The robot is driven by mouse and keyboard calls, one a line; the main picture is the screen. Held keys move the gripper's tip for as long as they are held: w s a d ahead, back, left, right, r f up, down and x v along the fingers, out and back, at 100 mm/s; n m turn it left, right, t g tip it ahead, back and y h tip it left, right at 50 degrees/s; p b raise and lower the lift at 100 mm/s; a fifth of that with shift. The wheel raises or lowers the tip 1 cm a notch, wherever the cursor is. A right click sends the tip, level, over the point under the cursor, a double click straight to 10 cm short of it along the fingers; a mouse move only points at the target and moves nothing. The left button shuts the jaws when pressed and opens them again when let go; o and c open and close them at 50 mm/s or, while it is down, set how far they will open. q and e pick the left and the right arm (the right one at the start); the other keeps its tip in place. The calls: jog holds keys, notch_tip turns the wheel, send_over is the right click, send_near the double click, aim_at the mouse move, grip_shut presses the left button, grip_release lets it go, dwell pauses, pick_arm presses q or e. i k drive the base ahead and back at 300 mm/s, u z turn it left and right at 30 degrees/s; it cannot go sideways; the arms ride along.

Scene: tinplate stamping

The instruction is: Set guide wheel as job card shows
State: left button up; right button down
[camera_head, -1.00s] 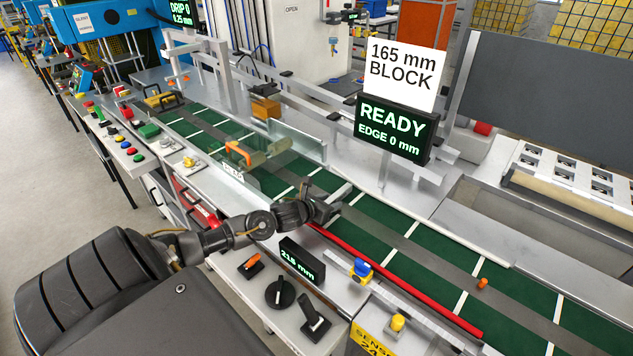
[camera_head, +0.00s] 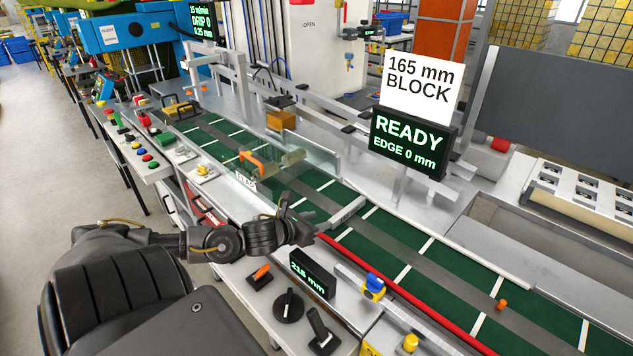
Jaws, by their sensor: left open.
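The white job card (camera_head: 421,82) reads "165 mm BLOCK" above a black screen (camera_head: 408,145) showing "READY, EDGE 0 mm". A small black display (camera_head: 312,273) on the near bench reads about 218 mm; its last digit is hard to read. A round black wheel-like knob (camera_head: 288,305) with a pale pointer, probably the guide wheel, sits in front of this display. My left gripper (camera_head: 299,217) is open above the near edge of the green belt, beyond the display and apart from the knob. My right gripper is not in view.
A red guide rail (camera_head: 400,292) runs along the near belt edge. An orange-handled switch (camera_head: 262,273) and a black lever (camera_head: 322,328) flank the knob. A blue-and-yellow clamp (camera_head: 374,288) stands to the right. A clear guard (camera_head: 313,160) stands over the green belt (camera_head: 378,238).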

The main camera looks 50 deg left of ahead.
aim_at(287, 307)
jog(key=k, duration=1)
